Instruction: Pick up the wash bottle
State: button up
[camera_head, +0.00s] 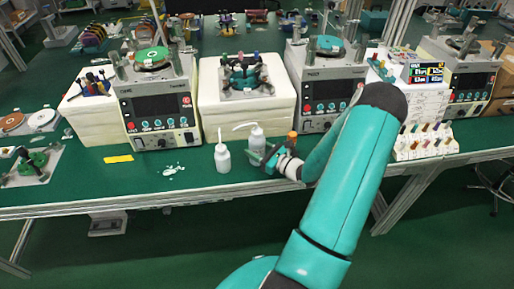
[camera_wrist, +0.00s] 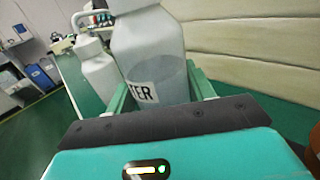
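A pale grey wash bottle (camera_head: 257,142) with a long spout stands upright near the front edge of the green bench. My gripper (camera_head: 268,157) is at its front right, low beside its body. In the wrist view the bottle (camera_wrist: 155,60) is large, and part of a label reads "TER". My two green fingers (camera_wrist: 163,92) lie on either side of its body. I cannot tell whether they press on it. A second, whiter wash bottle (camera_head: 222,158) stands just left, apart from the fingers. It also shows in the wrist view (camera_wrist: 98,70).
A cream block with a fixture (camera_head: 245,105) stands close behind the bottles. Machines stand left (camera_head: 158,108) and right (camera_head: 325,85) of it. An orange-capped bottle (camera_head: 292,138) is just right of my gripper. A yellow strip (camera_head: 118,159) lies left. The bench front edge is close.

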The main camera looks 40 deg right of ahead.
jog(key=c, duration=0.5)
jog(key=shift+o, duration=0.2)
jog(key=shift+r, duration=0.1)
